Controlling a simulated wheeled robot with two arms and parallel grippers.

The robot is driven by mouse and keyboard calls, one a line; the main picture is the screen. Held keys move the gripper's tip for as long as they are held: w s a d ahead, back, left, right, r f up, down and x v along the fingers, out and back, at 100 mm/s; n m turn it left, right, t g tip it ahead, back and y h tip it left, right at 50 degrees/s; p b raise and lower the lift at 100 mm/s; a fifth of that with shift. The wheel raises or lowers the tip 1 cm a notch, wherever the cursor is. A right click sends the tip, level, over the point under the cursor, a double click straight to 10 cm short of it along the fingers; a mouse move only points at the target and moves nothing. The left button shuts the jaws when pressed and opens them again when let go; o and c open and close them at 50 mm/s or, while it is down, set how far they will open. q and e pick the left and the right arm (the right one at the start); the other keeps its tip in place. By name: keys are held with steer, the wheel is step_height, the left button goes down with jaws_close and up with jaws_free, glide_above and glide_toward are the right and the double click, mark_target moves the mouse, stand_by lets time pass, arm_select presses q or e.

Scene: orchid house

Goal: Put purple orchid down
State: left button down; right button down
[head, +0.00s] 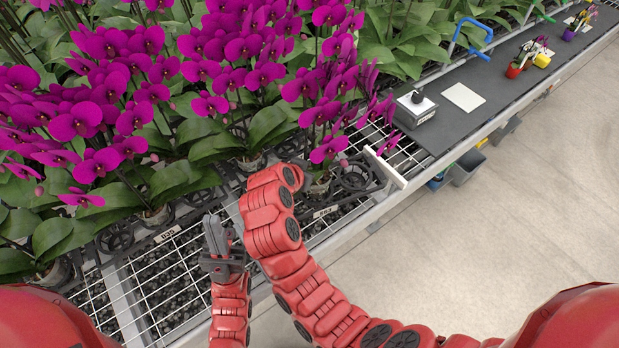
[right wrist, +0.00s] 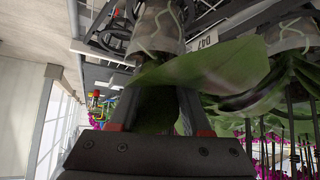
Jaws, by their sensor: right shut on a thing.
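The purple orchid (head: 330,148) has magenta blooms and a clear pot (head: 318,186) at the right front of the plant rows, beside a black ring holder. My right arm reaches up to it, with its fingers hidden in the head view. In the right wrist view my right gripper (right wrist: 157,105) is shut on the orchid; a broad leaf (right wrist: 195,72) covers the grip, with a clear pot (right wrist: 158,28) showing roots just beyond. I cannot tell whether the pot rests in a holder. My left gripper (head: 217,238) hangs empty over the wire bench; its finger gap is unclear.
Dense purple orchids (head: 75,110) fill the left and back, in black ring holders with number tags (head: 167,234). Empty wire mesh (head: 160,285) lies in front. A dark mat (head: 480,75) on the right carries a small grey box (head: 415,107) and a white card (head: 463,97).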

step_height(320, 180, down, 2)
steer(key=shift+f+p, duration=0.25)
steer(key=shift+p, duration=0.1)
steer(key=shift+f, duration=0.4)
steer(key=shift+f, duration=0.2)
steer(key=shift+c, duration=1.8)
jaws_free()
steer(key=shift+r, duration=0.1)
